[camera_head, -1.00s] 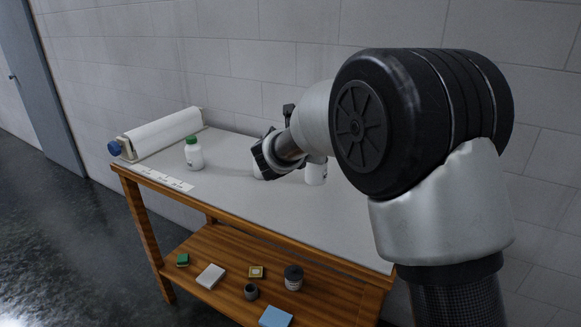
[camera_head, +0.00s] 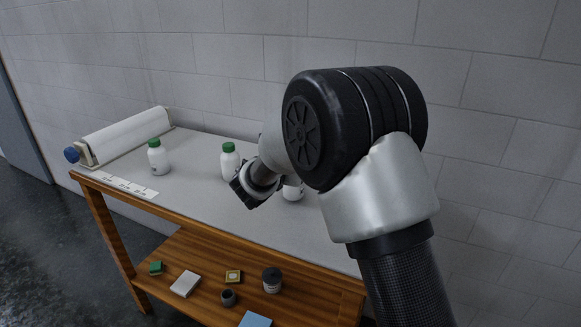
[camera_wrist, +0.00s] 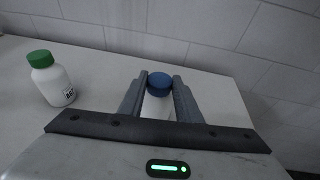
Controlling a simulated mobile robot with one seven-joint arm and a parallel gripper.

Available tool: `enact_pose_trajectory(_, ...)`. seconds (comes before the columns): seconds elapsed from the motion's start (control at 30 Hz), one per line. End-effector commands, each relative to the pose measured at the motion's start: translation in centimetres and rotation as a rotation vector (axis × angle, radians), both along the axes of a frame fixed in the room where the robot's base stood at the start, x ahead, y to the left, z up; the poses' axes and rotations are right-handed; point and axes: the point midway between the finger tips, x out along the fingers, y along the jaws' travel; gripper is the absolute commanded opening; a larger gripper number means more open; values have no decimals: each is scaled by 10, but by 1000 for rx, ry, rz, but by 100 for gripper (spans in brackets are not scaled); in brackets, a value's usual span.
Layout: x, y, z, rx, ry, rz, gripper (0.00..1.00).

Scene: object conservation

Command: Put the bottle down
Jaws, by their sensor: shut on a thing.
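In the wrist view a white bottle with a blue cap (camera_wrist: 159,84) stands between the two fingers of my gripper (camera_wrist: 158,98), which is shut on it. It looks upright; its base is hidden, so I cannot tell whether it touches the table. The white tabletop (camera_head: 205,200) lies beneath.
A green-capped bottle (camera_head: 230,162) stands left of my gripper, also in the wrist view (camera_wrist: 50,80). Another green-capped bottle (camera_head: 159,158) stands farther left, near a white strip (camera_head: 125,186) and a paper roll (camera_head: 125,135). The wall is behind. The lower shelf (camera_head: 205,262) holds several small items.

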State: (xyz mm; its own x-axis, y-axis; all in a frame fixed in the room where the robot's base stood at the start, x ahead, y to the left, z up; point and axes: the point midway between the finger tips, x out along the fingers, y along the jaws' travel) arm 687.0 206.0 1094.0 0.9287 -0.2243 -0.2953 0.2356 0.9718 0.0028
Motion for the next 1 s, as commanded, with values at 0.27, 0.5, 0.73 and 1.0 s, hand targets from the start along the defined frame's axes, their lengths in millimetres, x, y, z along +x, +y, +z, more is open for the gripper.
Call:
enact_pose_trajectory(0.27, 0, 0, -12, 0, -2, 0, 0)
enact_pose_trajectory(0.5, 0, 0, -14, 0, 0, 0, 49)
enact_pose_trajectory(0.73, 0, 0, -14, 0, 0, 0, 49)
enact_pose_trajectory(1.0, -18, 6, -6, 1, 0, 3, 49)
